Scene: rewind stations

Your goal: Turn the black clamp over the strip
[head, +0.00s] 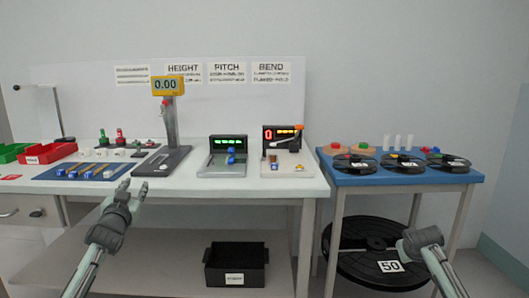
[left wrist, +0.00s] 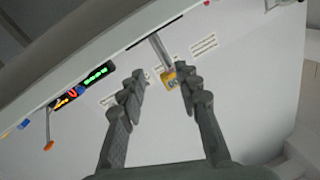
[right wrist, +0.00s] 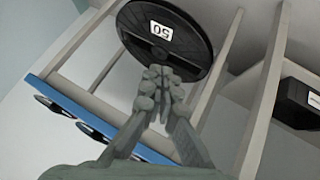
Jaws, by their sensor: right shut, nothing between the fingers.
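The black clamp and the strip are too small to single out in these views. A station with an orange-lit display (head: 283,133) and an orange-tipped lever (head: 299,127) stands at the white bench's right end. Beside it is a station with a green-lit display (head: 229,141) and a blue part on its base. My left gripper (head: 133,187) is open and empty in front of the bench; its spread fingers also show in the left wrist view (left wrist: 163,80). My right gripper (right wrist: 158,72) is shut and empty, low before the blue table.
A height gauge with a yellow display (head: 167,86) stands left of the stations. The blue table (head: 400,178) carries several black reels (head: 400,164). A large reel marked 50 (head: 355,272) and a black bin (head: 236,279) are below. Red and green trays are at the far left.

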